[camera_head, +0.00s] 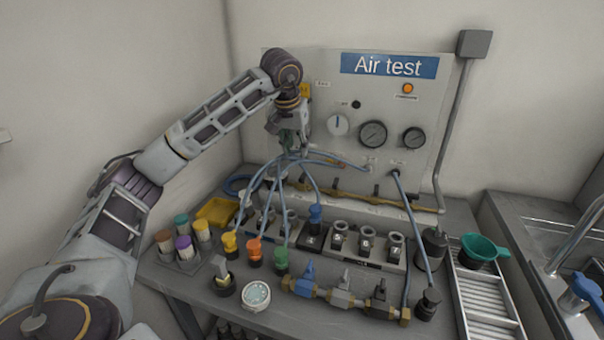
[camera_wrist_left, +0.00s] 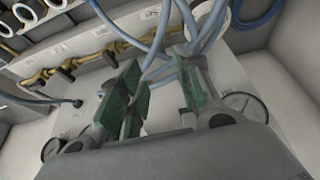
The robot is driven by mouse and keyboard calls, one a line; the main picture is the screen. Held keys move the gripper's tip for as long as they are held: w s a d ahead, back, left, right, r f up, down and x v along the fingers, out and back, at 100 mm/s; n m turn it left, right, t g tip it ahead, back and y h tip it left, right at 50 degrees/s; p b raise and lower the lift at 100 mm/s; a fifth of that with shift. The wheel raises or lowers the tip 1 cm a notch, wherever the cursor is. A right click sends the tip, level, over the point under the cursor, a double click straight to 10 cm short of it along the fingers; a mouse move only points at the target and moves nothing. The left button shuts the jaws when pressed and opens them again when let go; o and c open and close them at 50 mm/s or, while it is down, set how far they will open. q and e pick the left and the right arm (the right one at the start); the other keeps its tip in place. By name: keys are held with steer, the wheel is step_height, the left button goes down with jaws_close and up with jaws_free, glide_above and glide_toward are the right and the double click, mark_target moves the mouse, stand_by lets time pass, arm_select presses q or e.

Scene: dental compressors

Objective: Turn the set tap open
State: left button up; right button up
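My left gripper (camera_head: 294,148) hangs in front of the Air test panel (camera_head: 350,95), at its left side above the bundle of blue hoses. In the left wrist view its green-padded fingers (camera_wrist_left: 160,88) stand apart, with blue hoses beyond them; I see nothing clamped. Several taps sit on a brass manifold at the bench front: a blue-handled tap (camera_head: 308,272), a grey-handled tap (camera_head: 344,281) and a dark-handled tap (camera_head: 380,289). The gripper is well above and behind them. I cannot read which is the set tap. My right gripper is out of view.
Blue hoses (camera_head: 283,195) drop to yellow, orange and green fittings. A numbered socket block (camera_head: 362,250), a round gauge (camera_head: 256,294) and a rack of coloured-cap bottles (camera_head: 180,256) crowd the bench. A green funnel (camera_head: 484,248) stands at right, near a sink.

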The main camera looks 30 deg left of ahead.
arm_select(q)
steer(key=b, duration=0.1)
glide_toward(303, 175)
steer(key=shift+b+x, duration=0.7)
steer(key=shift+x, duration=3.45)
steer(key=shift+s, duration=0.1)
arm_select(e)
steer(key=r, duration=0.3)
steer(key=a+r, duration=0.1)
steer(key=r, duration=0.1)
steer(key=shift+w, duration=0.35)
arm_select(q)
steer(key=shift+c, duration=0.3)
jaws_close()
